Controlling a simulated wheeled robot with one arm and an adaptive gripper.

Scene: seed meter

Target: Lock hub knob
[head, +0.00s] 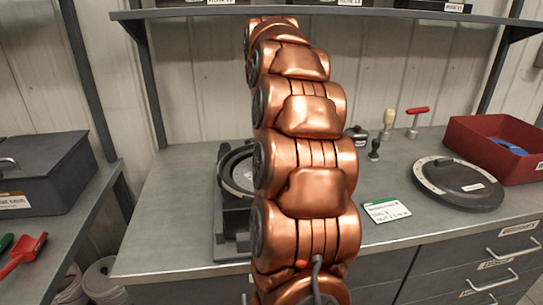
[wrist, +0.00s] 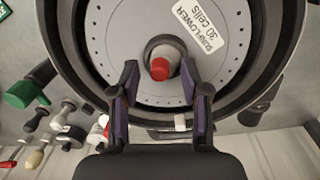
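The hub knob (wrist: 160,69) has a red end and a pale grey body. It stands in the dark-ringed hub at the centre of a light grey seed plate (wrist: 115,50) in the wrist view. The plate carries a label reading "SUNFLOWER 30 cells". My gripper (wrist: 160,77) is open, with one dark finger on each side of the knob and visible gaps to both. I cannot tell how deep the fingers are relative to it. In the head view the seed meter (head: 228,215) is mostly hidden behind my copper arm, and my gripper is hidden.
A black round lid (head: 460,186) and a red bin (head: 490,135) with a blue item stand at the right of the bench. A green-white card (head: 386,211) lies near the front. Several handled tools (head: 417,120) stand at the back. A shelf (head: 400,14) spans above.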

